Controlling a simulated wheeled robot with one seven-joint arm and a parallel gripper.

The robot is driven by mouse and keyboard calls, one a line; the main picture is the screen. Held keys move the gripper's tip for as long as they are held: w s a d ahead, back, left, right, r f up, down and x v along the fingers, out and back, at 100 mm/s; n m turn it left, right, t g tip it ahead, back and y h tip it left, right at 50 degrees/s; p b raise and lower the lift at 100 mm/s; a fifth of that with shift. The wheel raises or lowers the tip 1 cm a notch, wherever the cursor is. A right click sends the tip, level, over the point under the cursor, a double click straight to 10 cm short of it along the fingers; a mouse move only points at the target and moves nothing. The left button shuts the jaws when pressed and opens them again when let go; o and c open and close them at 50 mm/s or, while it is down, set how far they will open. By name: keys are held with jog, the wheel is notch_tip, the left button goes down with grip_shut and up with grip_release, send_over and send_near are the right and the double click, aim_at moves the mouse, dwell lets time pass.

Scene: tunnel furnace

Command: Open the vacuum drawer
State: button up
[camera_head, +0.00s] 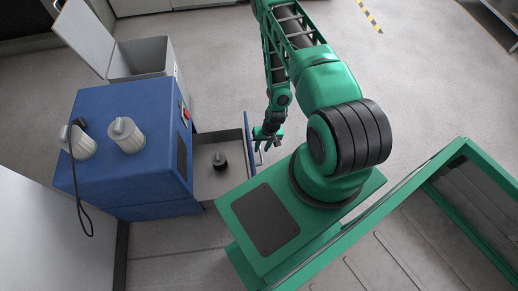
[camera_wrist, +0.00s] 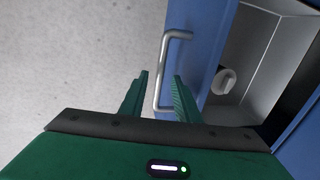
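The vacuum drawer (camera_head: 218,185) is pulled out from the right side of the blue cabinet (camera_head: 120,185). Its grey inside is exposed and holds a small dark-based part with a pale top (camera_head: 220,162). In the wrist view the blue drawer front (camera_wrist: 208,50) carries a metal bar handle (camera_wrist: 164,62). My gripper (camera_head: 268,138) is at the outer side of the drawer front. In the wrist view my gripper (camera_wrist: 160,76) has its two green fingers apart, with the handle bar between them. Contact with the bar cannot be made out.
Two pale cylinders (camera_head: 126,135) and a black cable (camera_head: 76,185) are on top of the cabinet. A grey bin with a raised lid (camera_head: 87,38) stands behind it. A green-framed structure (camera_head: 440,165) is at right. Grey floor is clear beyond the drawer.

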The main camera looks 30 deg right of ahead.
notch_tip(320, 180, up, 10)
jog(key=d, duration=0.1)
jog(key=shift+s+d+f, duration=0.2)
jog(key=shift+s+d, duration=0.1)
jog(key=shift+d, duration=0.1)
dwell(0.4)
jog(key=w+d+r+h, duration=0.1)
jog(key=d+r, duration=0.3)
jog(key=r, duration=1.2)
jog(key=d+r+h, duration=0.1)
jog(key=d+r, duration=0.2)
jog(key=r, duration=1.3)
jog(key=s+a+r, duration=0.1)
jog(key=s+r, duration=0.8)
jog(key=r, duration=0.2)
jog(key=s+a+r+m+g, duration=0.1)
jog(key=s+a+r, duration=0.1)
jog(key=s+r, duration=0.8)
jog(key=shift+s+a+r, duration=0.2)
jog(key=shift+a+r, duration=0.05)
jog(key=shift+r, duration=0.15)
